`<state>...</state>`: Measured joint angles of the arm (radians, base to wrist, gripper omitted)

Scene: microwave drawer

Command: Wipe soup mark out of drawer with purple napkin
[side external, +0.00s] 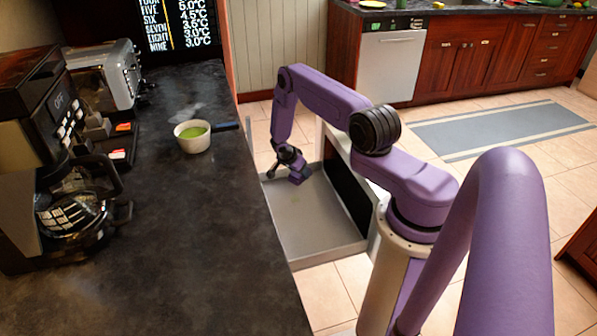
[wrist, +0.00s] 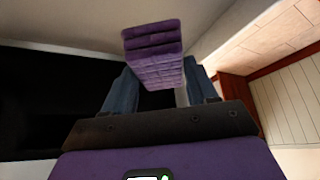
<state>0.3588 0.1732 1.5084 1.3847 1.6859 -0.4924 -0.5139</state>
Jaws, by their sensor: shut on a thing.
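My gripper (wrist: 158,76) is shut on the purple napkin (wrist: 154,45), which looks folded into a thick block between the two blue-grey fingers in the wrist view. In the side view my gripper (side external: 288,168) is low over the far end of the open drawer (side external: 312,225), a shallow grey tray. I cannot tell there whether the napkin touches the drawer floor. The drawer also shows in the wrist view as a pale surface (wrist: 60,30).
A dark counter (side external: 200,270) runs along the left of the drawer. On it are a white pot of green soup (side external: 193,137), a toaster (side external: 108,75) and a coffee maker (side external: 75,215). A black panel (side external: 347,190) stands at the drawer's right.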

